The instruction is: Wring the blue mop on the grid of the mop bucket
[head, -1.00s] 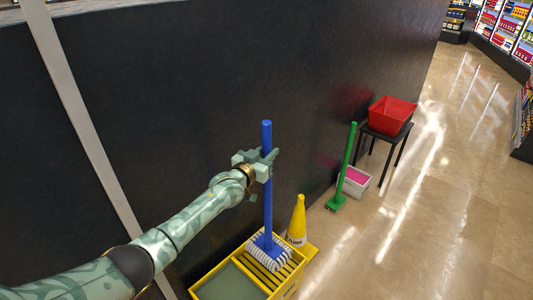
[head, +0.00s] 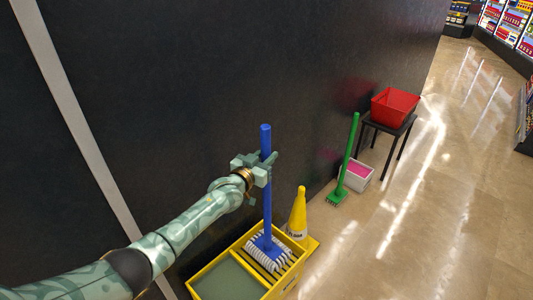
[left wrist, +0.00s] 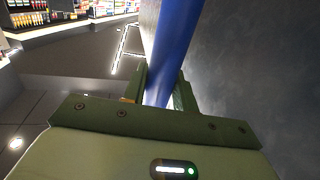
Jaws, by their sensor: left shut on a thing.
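The blue mop (head: 266,190) stands nearly upright in the head view. Its striped white and blue head (head: 268,254) rests on or just above the grid (head: 294,264) of the yellow mop bucket (head: 234,244); contact cannot be told exactly. My left gripper (head: 265,168) is shut on the upper part of the mop's handle. In the left wrist view the blue handle (left wrist: 174,45) passes between the fingers of my left gripper (left wrist: 160,92). The bucket's other part holds greyish-green water (head: 228,280). My right gripper is not in view.
Farther back are a green broom (head: 348,160), a white bin with pink contents (head: 356,173), and a red basket (head: 394,106) on a dark stool (head: 388,130). A dark wall (head: 190,90) runs along the left. Floor at right is clear.

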